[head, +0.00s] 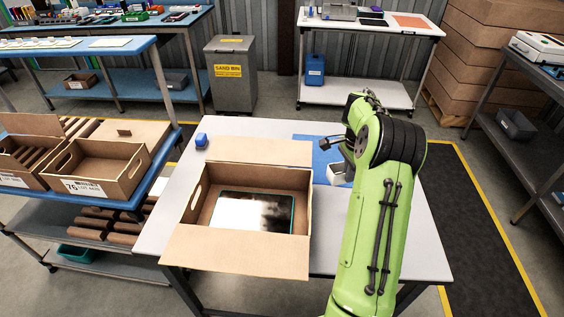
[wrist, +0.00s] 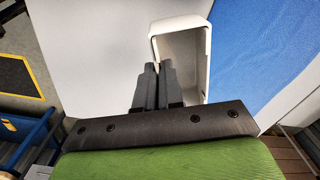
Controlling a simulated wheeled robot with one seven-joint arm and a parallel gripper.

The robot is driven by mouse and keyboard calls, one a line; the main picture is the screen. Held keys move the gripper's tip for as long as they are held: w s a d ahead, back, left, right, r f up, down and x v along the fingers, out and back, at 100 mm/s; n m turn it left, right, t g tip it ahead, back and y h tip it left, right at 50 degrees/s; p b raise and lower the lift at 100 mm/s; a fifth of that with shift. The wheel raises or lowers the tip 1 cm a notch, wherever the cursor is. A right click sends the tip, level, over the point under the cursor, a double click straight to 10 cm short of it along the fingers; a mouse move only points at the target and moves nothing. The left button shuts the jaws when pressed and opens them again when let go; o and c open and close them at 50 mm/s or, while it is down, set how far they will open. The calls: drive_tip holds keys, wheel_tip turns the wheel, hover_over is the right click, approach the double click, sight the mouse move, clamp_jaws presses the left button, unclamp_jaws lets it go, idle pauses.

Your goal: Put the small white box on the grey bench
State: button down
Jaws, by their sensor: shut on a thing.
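The small white box (head: 336,174) shows beside my green arm in the head view, close to the blue mat; the arm hides part of it. In the wrist view the white box (wrist: 182,48) is open and hollow, and my gripper (wrist: 158,70) is shut on its near wall. The fingers are close together there. The grey bench (head: 242,127) is the pale-topped table in front of me. Whether the box touches the surface or hangs just above it, I cannot tell.
A large open carton (head: 235,249) with a dark-framed, shiny flat item (head: 252,212) inside fills the bench's left middle. A small blue object (head: 201,141) sits at the back left. The blue mat (head: 315,151) lies behind the carton's right side. The front right top is bare.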

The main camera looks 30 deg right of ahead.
drive_tip(key=f+b, duration=0.1)
drive_tip(key=f, duration=0.3)
drive_tip(key=f+b, duration=0.1)
drive_tip(key=f, duration=0.4)
drive_tip(key=shift+s+f, duration=0.2)
drive_tip(key=shift+f, duration=0.1)
drive_tip(key=shift+f+b, duration=0.2)
drive_tip(key=shift+b, duration=0.1)
drive_tip(key=c, duration=1.3)
unclamp_jaws()
